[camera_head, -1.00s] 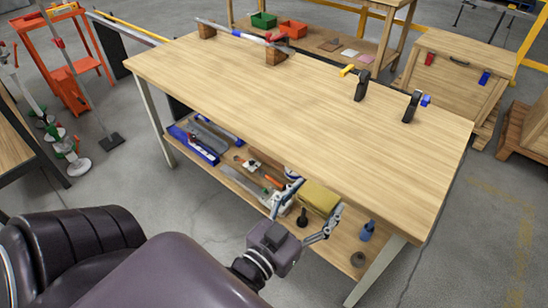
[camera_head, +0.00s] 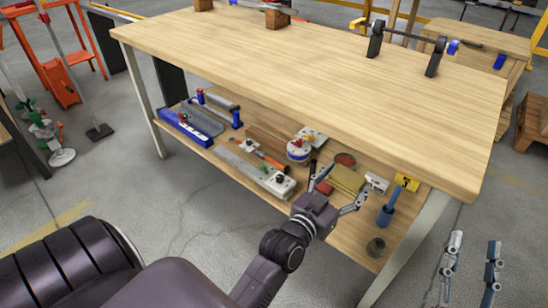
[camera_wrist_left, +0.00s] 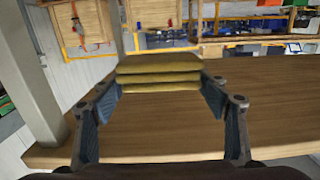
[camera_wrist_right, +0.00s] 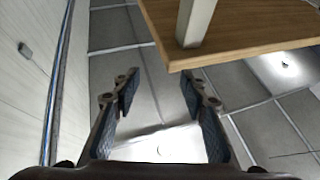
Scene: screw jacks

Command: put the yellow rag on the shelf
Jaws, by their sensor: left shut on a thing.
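The folded yellow rag (camera_head: 346,180) is at the workbench's lower wooden shelf (camera_head: 240,178), near its right end. It shows as stacked yellow layers (camera_wrist_left: 160,75) in the left wrist view. My left gripper (camera_head: 340,188) is shut on the rag, with one finger on each side (camera_wrist_left: 160,84). Whether the rag rests on the board or is slightly raised, I cannot tell. My right gripper (camera_head: 474,245) is at the lower right, outside the bench leg. In the right wrist view it is open and empty (camera_wrist_right: 158,85).
The bench top (camera_head: 300,75) overhangs the shelf. A bench leg (camera_head: 408,245) stands between my grippers.

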